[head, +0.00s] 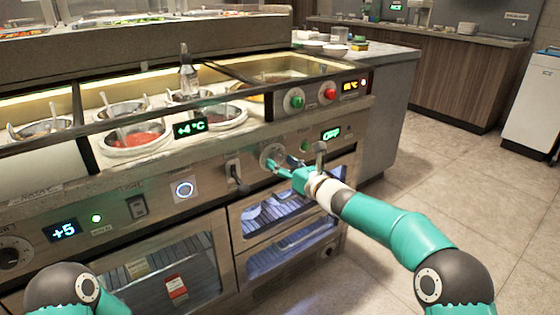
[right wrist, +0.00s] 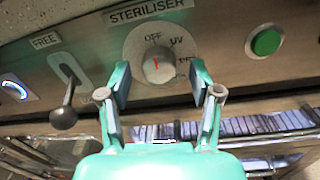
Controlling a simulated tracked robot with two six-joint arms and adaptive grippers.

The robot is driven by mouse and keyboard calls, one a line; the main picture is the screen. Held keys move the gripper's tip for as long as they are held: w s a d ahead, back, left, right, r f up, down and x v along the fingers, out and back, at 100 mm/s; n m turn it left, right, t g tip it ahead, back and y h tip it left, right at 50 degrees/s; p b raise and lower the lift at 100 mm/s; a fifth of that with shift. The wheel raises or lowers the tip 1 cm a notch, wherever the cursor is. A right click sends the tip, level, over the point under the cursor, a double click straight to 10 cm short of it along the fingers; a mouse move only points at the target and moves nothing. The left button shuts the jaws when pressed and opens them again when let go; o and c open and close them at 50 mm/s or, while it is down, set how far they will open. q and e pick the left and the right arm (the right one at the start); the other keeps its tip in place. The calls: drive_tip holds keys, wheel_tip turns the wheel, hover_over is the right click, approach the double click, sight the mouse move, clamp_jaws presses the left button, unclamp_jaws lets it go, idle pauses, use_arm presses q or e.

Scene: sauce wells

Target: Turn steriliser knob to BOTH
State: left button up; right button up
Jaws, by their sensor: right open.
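The steriliser knob (right wrist: 158,65) is a small grey knob with a red mark on a round pale dial under a STERILISER label. Its mark points up, roughly towards OFF. OFF and UV are readable on the dial; a further label on the right is partly hidden by a finger. The dial also shows in the head view (head: 271,155). My right gripper (right wrist: 161,78) is open, its fingers on either side of the knob in the picture; contact cannot be told. In the head view my right gripper (head: 282,164) is at the dial. My left gripper is out of view.
A lever (right wrist: 66,100) with a FREE label is left of the dial. A green button (right wrist: 266,42) is on its right. A small green-lit display (head: 331,133), seemingly reading OFF, is right of the dial. Glass-fronted drawers (head: 285,210) lie below. A counter with sauce wells (head: 135,140) stands above.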

drive_tip(key=shift+w+a, duration=0.4)
drive_tip(key=shift+w, duration=0.1)
drive_tip(key=c, duration=1.2)
drive_tip(key=shift+o, duration=0.2)
